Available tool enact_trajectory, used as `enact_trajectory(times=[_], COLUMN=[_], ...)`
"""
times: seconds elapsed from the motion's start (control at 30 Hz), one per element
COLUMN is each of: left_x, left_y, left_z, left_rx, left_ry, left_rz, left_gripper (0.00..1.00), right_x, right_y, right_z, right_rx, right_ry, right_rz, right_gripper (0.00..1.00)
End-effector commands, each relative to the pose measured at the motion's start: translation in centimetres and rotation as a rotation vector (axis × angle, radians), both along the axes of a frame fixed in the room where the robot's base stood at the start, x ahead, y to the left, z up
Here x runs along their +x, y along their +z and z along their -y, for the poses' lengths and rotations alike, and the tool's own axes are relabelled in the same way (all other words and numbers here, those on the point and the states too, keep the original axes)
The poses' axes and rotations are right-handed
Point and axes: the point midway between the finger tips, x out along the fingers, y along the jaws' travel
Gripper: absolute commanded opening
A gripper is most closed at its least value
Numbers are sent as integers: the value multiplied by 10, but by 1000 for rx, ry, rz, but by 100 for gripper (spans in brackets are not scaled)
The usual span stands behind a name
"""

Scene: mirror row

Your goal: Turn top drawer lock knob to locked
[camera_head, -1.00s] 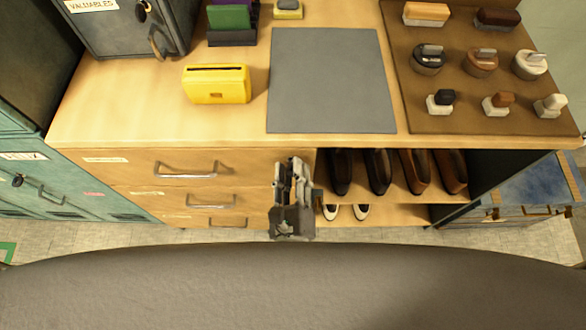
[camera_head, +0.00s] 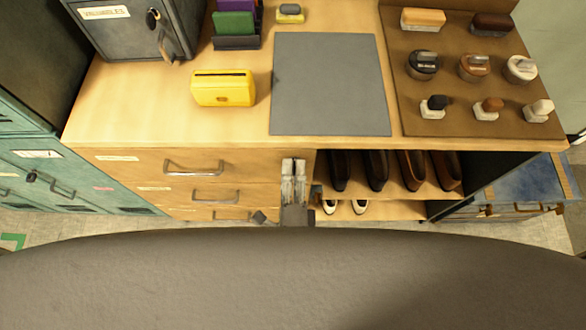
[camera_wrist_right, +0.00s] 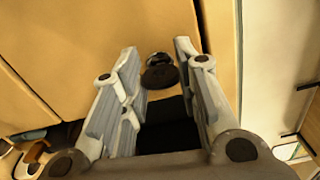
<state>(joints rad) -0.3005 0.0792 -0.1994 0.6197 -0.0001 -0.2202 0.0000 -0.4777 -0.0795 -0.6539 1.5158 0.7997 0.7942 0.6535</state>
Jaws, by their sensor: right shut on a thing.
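The top drawer (camera_head: 135,165) is shut, with a metal bar handle (camera_head: 194,168) on its wooden front. Its lock knob (camera_wrist_right: 160,74) shows in the right wrist view as a small dark round knob on the wooden front, between my right fingertips. In the head view my right gripper (camera_head: 293,165) covers the spot at the right end of the top drawer, so the knob is hidden there. My right gripper is shut on the knob. I cannot tell whether the knob points to locked. My left gripper is not in view.
Lower drawers with handles (camera_head: 215,196) sit below. An open shelf of dark shoes (camera_head: 376,170) is right of my gripper. The counter carries a yellow box (camera_head: 223,88), grey mat (camera_head: 330,85) and brown brush board (camera_head: 455,90). Teal lockers (camera_head: 60,175) stand left.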

Motion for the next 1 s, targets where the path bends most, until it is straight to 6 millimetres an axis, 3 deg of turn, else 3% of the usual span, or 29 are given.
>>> enact_trajectory(times=[0.3, 0.8, 0.83, 1.0], left_x=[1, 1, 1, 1], left_y=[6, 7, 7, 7], left_z=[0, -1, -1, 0], left_rx=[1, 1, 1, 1], left_ry=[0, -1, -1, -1], left_rz=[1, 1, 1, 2], left_gripper=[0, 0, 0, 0], right_x=[1, 1, 1, 1], right_y=[1, 0, 0, 0], right_z=[0, 0, 0, 0], right_rx=[-108, -125, -125, -124], right_ry=[0, 0, 1, 0], right_rz=[2, 2, 2, 2], right_gripper=[5, 5, 30, 51])
